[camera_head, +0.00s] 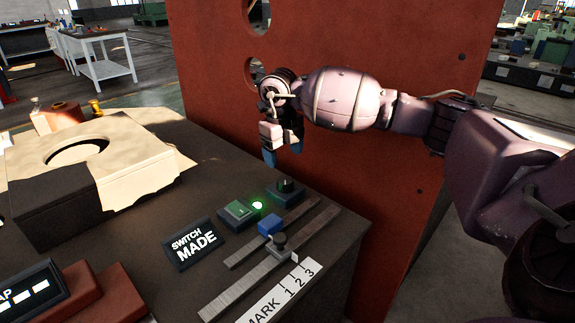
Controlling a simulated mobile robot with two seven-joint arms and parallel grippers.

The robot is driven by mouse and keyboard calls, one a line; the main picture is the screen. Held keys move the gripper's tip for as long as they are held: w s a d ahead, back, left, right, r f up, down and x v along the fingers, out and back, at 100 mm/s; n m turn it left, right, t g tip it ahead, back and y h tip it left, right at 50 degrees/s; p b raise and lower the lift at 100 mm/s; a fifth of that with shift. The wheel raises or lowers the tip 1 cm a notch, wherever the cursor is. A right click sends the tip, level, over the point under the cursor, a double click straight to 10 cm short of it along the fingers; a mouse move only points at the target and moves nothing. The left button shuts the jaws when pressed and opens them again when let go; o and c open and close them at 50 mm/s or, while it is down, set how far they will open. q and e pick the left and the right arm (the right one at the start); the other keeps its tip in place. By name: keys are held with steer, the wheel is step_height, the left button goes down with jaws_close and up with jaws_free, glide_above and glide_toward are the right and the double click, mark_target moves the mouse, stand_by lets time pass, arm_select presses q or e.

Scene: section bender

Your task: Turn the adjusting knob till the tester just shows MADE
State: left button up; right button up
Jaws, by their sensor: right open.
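A dark round knob (286,185) stands on a small dark teal box (290,197) at the back of the bench top. A second dark knob (278,241) sits on a metal slide bar; I cannot tell which is the adjusting knob. The tester's black sign (194,244) reads "SWITCH MADE" in white. A green lamp (257,205) beside the boxes is lit. My right gripper (283,152) points down, open and empty, above and slightly behind the knob on the box, apart from it. My left gripper is out of view.
A red upright panel (330,40) rises close behind my right gripper. A blue block (270,225), a green-topped box (239,210) and a "MARK 1 2 3" scale (285,292) crowd the bench. A tan housing (125,160) stands at left.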

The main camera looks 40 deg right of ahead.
step_height(320, 180, up, 2)
steer(key=shift+a+r, duration=0.1)
steer(key=shift+a, duration=0.1)
stand_by(1.8)
